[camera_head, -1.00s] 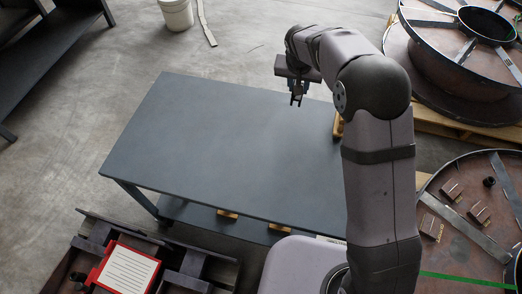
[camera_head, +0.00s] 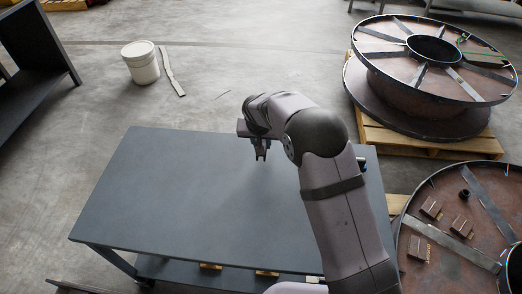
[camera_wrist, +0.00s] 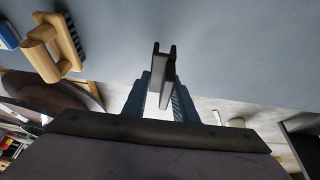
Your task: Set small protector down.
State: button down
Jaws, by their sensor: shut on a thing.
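The small protector (camera_wrist: 163,78) is a short dark grey channel piece with an open, U-shaped end. My gripper (camera_wrist: 160,92) is shut on it, with a blue finger on each side in the wrist view. In the head view my gripper (camera_head: 260,152) points down over the far part of the dark grey table (camera_head: 190,205), and the protector shows only as a small dark piece at its tips. I cannot tell how high the protector is above the table.
A wooden brush (camera_wrist: 48,52) and a blue object (camera_wrist: 8,36) lie left in the wrist view. The table's left and middle are clear. A white bucket (camera_head: 141,62) stands on the floor behind. Steel reels (camera_head: 430,70) stand at right, one with small blocks (camera_head: 462,225) on it.

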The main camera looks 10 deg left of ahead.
jog(key=shift+f, duration=1.85)
jog(key=shift+f, duration=0.15)
jog(key=c, duration=1.4)
grip_release()
jog(key=shift+c, duration=0.2)
jog(key=shift+r, duration=0.2)
jog(key=v, duration=1.2)
